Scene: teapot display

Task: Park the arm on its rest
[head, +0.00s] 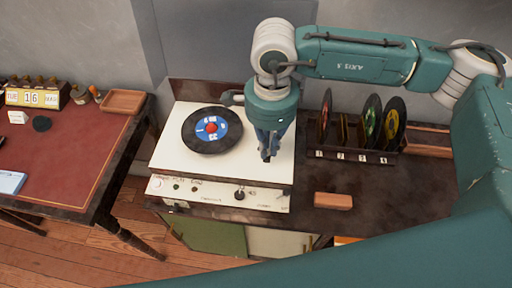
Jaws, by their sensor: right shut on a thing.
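The record player (222,183) is a cream box with knobs on its front, standing on the dark cabinet. A black record (212,131) with a red and blue label lies on its left part. My right gripper (268,153) points down over the right part of the deck, to the right of the record. It is shut on the tonearm, which is mostly hidden behind the fingers. The arm rest is not visible; my gripper and wrist cover that area. My left gripper is not in view.
A rack (350,154) of upright records stands right of the player. A reddish-brown block (333,200) lies in front of it. The desk (70,160) at left holds a calendar (34,97), a small tray (123,102) and a light blue book (10,182).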

